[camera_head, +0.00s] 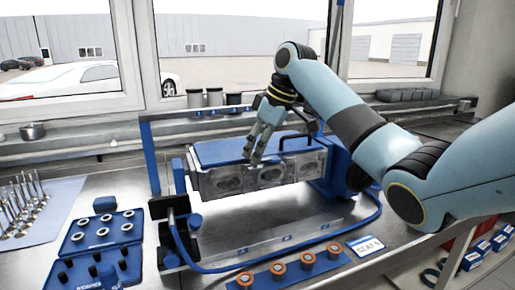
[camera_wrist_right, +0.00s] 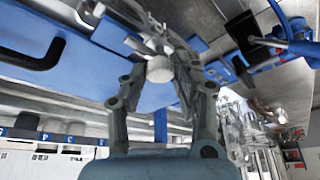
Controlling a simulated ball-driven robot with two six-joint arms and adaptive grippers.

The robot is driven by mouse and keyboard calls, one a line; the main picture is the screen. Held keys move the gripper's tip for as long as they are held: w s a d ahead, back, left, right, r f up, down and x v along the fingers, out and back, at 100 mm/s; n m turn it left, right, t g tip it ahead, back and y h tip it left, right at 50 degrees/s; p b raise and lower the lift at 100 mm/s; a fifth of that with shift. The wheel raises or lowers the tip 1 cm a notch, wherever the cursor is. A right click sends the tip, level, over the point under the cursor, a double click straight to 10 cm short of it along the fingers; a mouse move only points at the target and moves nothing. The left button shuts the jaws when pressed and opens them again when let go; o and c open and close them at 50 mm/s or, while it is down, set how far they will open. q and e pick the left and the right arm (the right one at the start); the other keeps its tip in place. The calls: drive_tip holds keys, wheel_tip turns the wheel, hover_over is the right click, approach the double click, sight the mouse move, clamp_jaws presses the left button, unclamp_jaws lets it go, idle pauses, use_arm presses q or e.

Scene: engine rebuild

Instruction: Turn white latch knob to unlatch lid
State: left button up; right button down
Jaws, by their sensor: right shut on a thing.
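The blue lid (camera_head: 220,151) lies on top of a grey metal engine block (camera_head: 270,175) held in a blue stand. A black handle (camera_head: 300,137) stands at the lid's right end; it also shows in the right wrist view (camera_wrist_right: 30,58). My right gripper (camera_head: 254,158) reaches down to the lid's front edge. In the right wrist view its fingers close on the round white latch knob (camera_wrist_right: 160,69), which sits between the fingertips. In the head view the gripper hides the knob. The lid looks flat and closed. My left gripper is not in view.
A blue case (camera_head: 72,243) with several rings and dark pieces lies at the left, beside a mat with valves (camera_head: 30,200). A blue strip with several copper-coloured rings (camera_head: 277,268) lies in front. Dark cups stand behind.

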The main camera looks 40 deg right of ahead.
drive_tip(key=m+p, duration=0.2)
drive_tip(key=p, duration=0.2)
drive_tip(key=m+h+p, duration=0.1)
drive_tip(key=m+p, duration=0.1)
drive_tip(key=p, duration=0.1)
drive_tip(key=m+h+p, duration=0.1)
drive_tip(key=m+p, duration=0.1)
drive_tip(key=p, duration=0.2)
drive_tip(key=shift+a+r+m+t+p, duration=0.25)
drive_tip(key=shift+r+m+t+p, duration=0.05)
drive_tip(key=shift+r+m+t, duration=0.1)
drive_tip(key=shift+f+m+h+p, duration=0.15)
drive_tip(key=shift+m+h+p, duration=0.15)
drive_tip(key=shift+m+h, duration=0.15)
drive_tip(key=shift+f+m+h+p, duration=0.1)
drive_tip(key=shift+m+h+p, duration=0.25)
drive_tip(key=shift+m, duration=0.6)
drive_tip(key=m, duration=0.2)
drive_tip(key=m+g+h, duration=0.1)
drive_tip(key=m, duration=0.1)
drive_tip(key=shift+w+a+m, duration=0.1)
drive_tip(key=shift+a+m, duration=0.1)
drive_tip(key=shift+m, duration=0.1)
drive_tip(key=shift+w+m+g+h, duration=0.1)
drive_tip(key=shift+m+g+h, duration=0.5)
drive_tip(key=shift+m, duration=1.2)
drive_tip(key=c, duration=1)
unclamp_jaws()
drive_tip(key=shift+f, duration=0.1)
